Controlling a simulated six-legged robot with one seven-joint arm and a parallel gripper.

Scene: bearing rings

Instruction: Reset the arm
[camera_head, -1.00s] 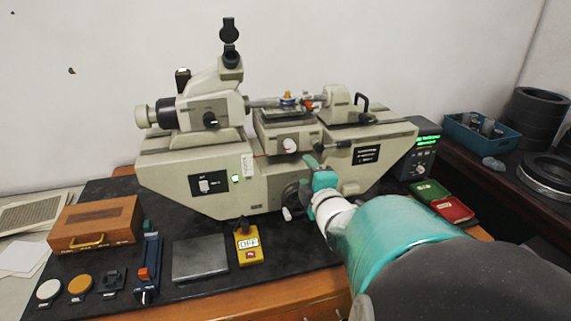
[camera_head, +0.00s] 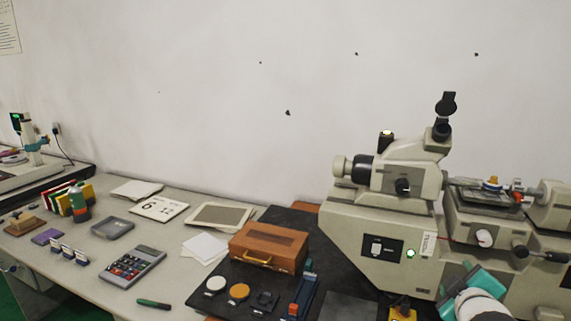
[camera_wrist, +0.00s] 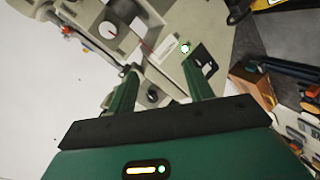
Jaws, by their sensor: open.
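My gripper (camera_wrist: 160,72) shows in the wrist view with its two green fingers spread apart and nothing between them. The grey-beige measuring machine (camera_wrist: 150,25) lies beyond the fingertips in that view, tilted. In the head view, the teal and white end of my arm is at the lower right, in front of the machine (camera_head: 375,225). The fingers themselves are not clear there. I cannot tell how far they are from the machine.
A wooden box (camera_head: 268,247) stands left of the machine on a black mat, behind small round parts.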

